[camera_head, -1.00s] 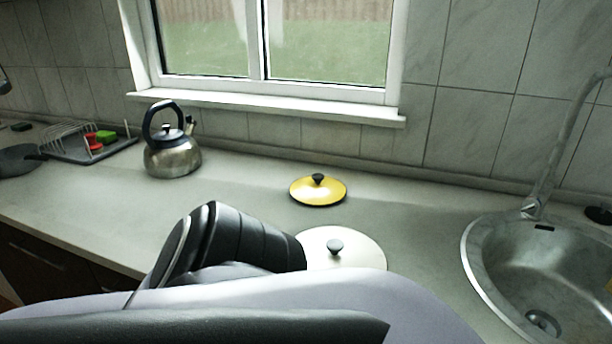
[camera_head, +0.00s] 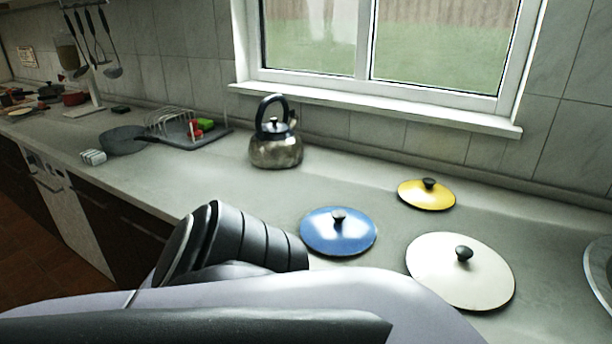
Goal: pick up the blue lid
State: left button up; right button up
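The blue lid (camera_head: 326,238) lies flat on the grey counter, with a dark knob on top. It is left of the white lid and right of the kettle, just beyond a dark, ribbed part of my own arm in the foreground. Nothing holds it. A small part of its lower edge lies close to my arm in the picture. Neither of my grippers is in view; only pale and dark arm parts show at the bottom.
A white lid (camera_head: 478,283) and a yellow lid (camera_head: 421,197) lie to the right of the blue lid. A steel kettle (camera_head: 276,152) stands behind, to the left. A dish rack (camera_head: 186,135) and a dark pan (camera_head: 122,141) are farther left. The counter (camera_head: 225,185) before the kettle is clear.

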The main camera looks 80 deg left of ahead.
aim_at(334, 231)
jog(key=u, duration=2.55)
jog(key=k+l, duration=0.2)
jog(key=k+l+u, duration=0.1)
jog(key=l, duration=0.35)
jog(key=k, duration=0.05)
